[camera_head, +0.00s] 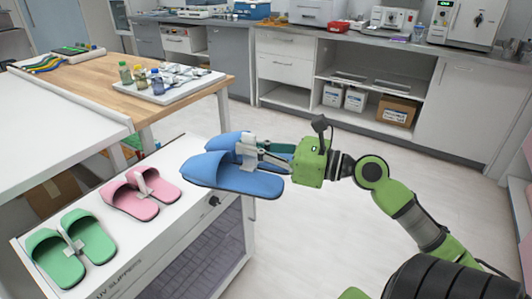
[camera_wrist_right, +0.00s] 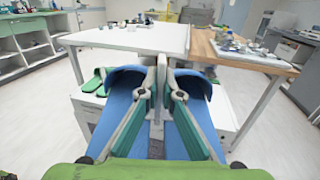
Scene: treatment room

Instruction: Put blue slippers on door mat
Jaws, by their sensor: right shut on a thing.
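My right gripper (camera_head: 258,150) is shut on the pair of blue slippers (camera_head: 232,179), gripping at the light-grey clip between them. The slippers are held in the air, side by side, over the right end of the slipper cabinet, toes to the left. In the right wrist view the blue slippers (camera_wrist_right: 123,103) lie on both sides of the green fingers (camera_wrist_right: 162,90), which close on the grey clip. I see no door mat in either view. My left gripper is not in view.
The white slipper cabinet (camera_head: 160,229) carries pink slippers (camera_head: 140,192) and green slippers (camera_head: 70,248). Behind it stands a wood-topped table (camera_head: 192,101) with a tray of bottles (camera_head: 168,84). Counters line the back wall. Floor (camera_head: 330,225) right of the cabinet is clear around my arm.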

